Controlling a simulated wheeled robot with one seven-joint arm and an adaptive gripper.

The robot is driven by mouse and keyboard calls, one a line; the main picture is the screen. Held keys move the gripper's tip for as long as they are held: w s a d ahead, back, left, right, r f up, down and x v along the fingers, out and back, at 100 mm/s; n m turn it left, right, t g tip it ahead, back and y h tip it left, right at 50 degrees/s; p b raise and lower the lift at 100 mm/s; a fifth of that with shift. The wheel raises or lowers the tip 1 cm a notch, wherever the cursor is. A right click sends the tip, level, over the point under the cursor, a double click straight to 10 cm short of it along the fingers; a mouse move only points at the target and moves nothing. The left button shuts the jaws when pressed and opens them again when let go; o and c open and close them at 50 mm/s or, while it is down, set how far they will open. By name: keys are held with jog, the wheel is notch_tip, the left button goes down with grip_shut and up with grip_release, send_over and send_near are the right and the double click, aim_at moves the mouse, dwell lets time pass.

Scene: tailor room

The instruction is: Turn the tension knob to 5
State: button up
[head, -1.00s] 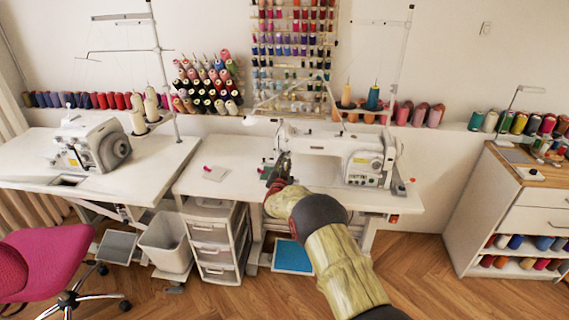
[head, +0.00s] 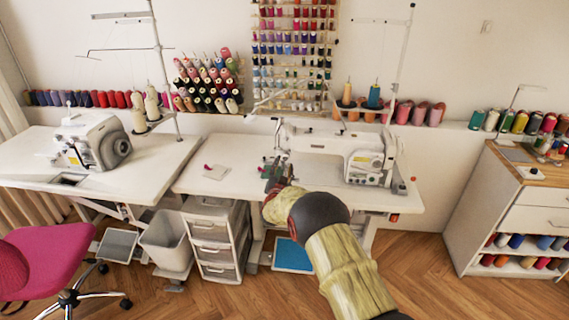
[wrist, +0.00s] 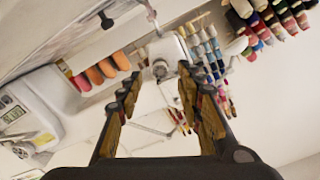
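The white sewing machine (head: 330,142) stands on the middle table, with its needle head (head: 284,137) at its left end. My gripper (head: 274,168) is just in front of and below that head, low over the table. In the wrist view my gripper (wrist: 160,85) is open, its two fingers wide apart and nothing between them. The machine's head (wrist: 165,50) shows beyond and between the fingertips, apart from them. A small round part (wrist: 160,69) on it may be the tension knob. It is too small to read any number.
The machine's control panel (wrist: 12,112) shows at left in the wrist view. The table (head: 225,181) is mostly clear left of my gripper, with a small pad (head: 217,173) on it. Spools stand behind. A second machine (head: 90,142) stands on the left table.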

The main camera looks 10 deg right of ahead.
jog(key=v, duration=0.8)
jog(key=shift+s+d, duration=0.1)
jog(key=shift+s, duration=0.05)
